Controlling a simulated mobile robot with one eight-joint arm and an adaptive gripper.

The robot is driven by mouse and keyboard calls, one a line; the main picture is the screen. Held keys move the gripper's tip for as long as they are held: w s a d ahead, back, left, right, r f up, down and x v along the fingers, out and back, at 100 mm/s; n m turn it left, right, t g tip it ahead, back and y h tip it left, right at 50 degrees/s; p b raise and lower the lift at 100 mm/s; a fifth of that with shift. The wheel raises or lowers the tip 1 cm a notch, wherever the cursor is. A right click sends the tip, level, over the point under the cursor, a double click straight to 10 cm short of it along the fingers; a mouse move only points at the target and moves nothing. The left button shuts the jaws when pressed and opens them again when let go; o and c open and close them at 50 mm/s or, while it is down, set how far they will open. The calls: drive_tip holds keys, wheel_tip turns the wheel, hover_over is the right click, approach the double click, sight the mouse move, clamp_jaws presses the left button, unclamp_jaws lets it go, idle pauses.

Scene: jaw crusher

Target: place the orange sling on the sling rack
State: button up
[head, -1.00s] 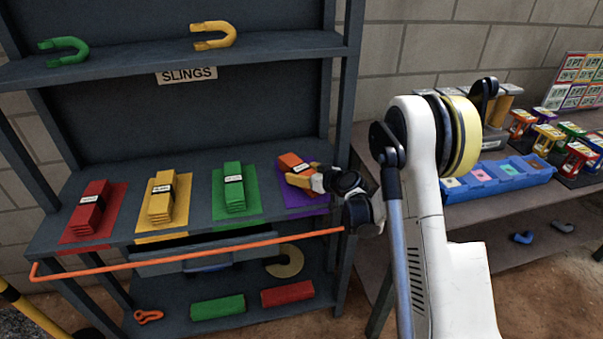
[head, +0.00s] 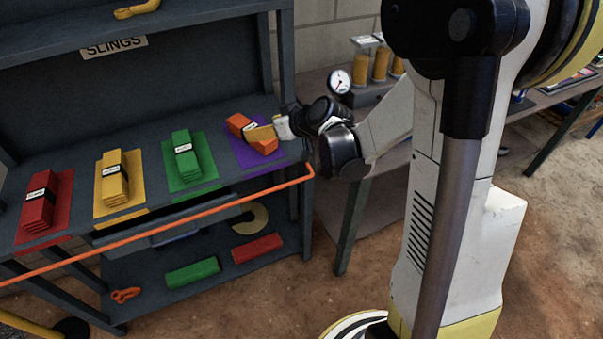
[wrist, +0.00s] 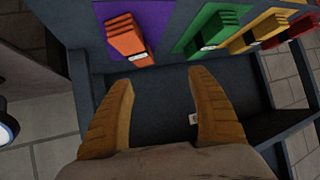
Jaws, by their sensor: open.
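The orange sling (head: 237,122), a folded bundle with a dark band and white label, lies on the purple mat (head: 246,153) at the right end of the sling rack (head: 130,150). In the wrist view the orange sling (wrist: 128,38) sits at an angle on the purple mat (wrist: 156,22), its near end reaching past the mat's edge. My gripper (wrist: 160,78) is open and empty, with bare shelf between its fingers and the sling beyond the fingertips, apart from them. In the head view my gripper (head: 264,134) partly covers the sling's right end.
Red (head: 42,203), yellow (head: 114,178) and green (head: 184,155) slings lie on matching mats to the left. An orange bar (head: 150,228) runs along the rack's front. A bench (head: 345,195) with a gauge (head: 339,82) stands to the right. Lower-shelf items include a red block (head: 257,248).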

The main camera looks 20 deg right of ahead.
drive_tip(key=s+r+m+g+h, duration=0.1)
drive_tip(key=s+r+h, duration=0.1)
drive_tip(key=s, duration=1.1)
drive_tip(key=s+r+m+g+h, duration=0.2)
drive_tip(key=s+r, duration=0.3)
drive_tip(key=s, duration=0.9)
drive_tip(key=shift+s+a+m, duration=0.2)
drive_tip(key=shift+a+m, duration=0.1)
drive_tip(key=shift+a, duration=0.05)
drive_tip(key=shift+c, duration=0.2)
